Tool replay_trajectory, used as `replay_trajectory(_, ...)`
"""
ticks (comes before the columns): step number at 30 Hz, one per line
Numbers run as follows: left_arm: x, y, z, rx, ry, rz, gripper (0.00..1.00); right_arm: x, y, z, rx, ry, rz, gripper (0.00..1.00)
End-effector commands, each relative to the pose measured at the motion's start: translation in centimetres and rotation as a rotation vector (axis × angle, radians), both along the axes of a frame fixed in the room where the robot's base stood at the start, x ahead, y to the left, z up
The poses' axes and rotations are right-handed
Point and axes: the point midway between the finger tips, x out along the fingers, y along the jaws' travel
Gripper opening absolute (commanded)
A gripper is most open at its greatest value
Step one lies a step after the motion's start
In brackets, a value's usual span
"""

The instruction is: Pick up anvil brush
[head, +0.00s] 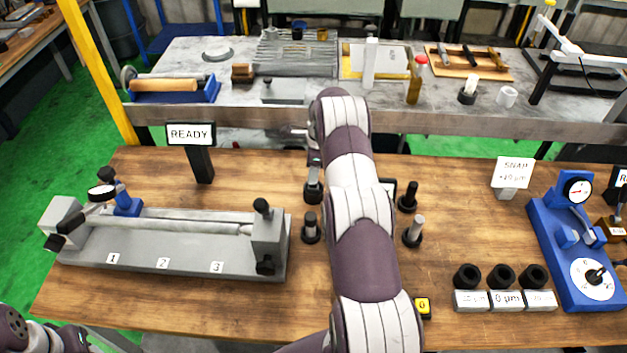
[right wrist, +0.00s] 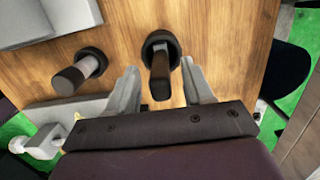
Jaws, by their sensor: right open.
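Several short dark-handled tools stand upright in round black holders on the wooden bench. I cannot tell for sure which is the anvil brush. One dark handle (head: 313,190) stands left of my right arm, and a second dark post (head: 311,228) stands just in front of it. My right gripper (right wrist: 160,85) is open. In the right wrist view, one upright dark handle (right wrist: 162,70) is between its fingers, with no clear contact, and another (right wrist: 80,72) is outside them. In the head view my arm hides most of the gripper. My left arm shows at the lower left, its gripper unclear.
A grey fixture (head: 165,255) with a long shaft is at left, behind it a READY sign (head: 190,134). Two more holders with tools (head: 408,197) (head: 413,232) stand right of my arm. A blue gauge stand (head: 578,245) and labelled blocks (head: 505,300) are at right.

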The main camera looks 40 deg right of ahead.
Motion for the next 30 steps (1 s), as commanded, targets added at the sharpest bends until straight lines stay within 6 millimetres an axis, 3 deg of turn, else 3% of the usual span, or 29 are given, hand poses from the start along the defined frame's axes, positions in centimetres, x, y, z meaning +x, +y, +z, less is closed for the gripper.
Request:
replay_trajectory(4,0.0,0.0,-0.1,0.000,0.001,0.000,0.43,0.0,0.0,-0.1,0.000,0.000,0.000,0.51)
replay_trajectory(5,0.0,0.0,-0.1,0.000,0.001,0.000,0.43,0.0,0.0,-0.1,0.000,0.000,0.000,0.45)
replay_trajectory(9,0.0,0.0,-0.1,0.000,0.001,0.000,0.43,0.0,0.0,0.0,0.000,0.000,0.001,0.00)
replay_trajectory(20,0.0,0.0,-0.6,0.000,0.000,0.000,0.43,0.1,0.0,0.8,-0.001,-0.002,0.001,0.00)
replay_trajectory(25,0.0,0.0,-2.2,0.000,0.001,0.000,0.43,0.1,-0.1,4.8,-0.003,-0.005,0.000,0.00)
replay_trajectory(27,-0.1,0.0,0.2,0.000,0.002,0.000,0.43,0.0,0.0,7.8,0.000,-0.001,0.000,0.00)
replay_trajectory(30,0.0,0.0,2.0,0.000,0.000,0.000,0.43,0.0,0.1,9.8,0.000,0.000,0.003,0.00)
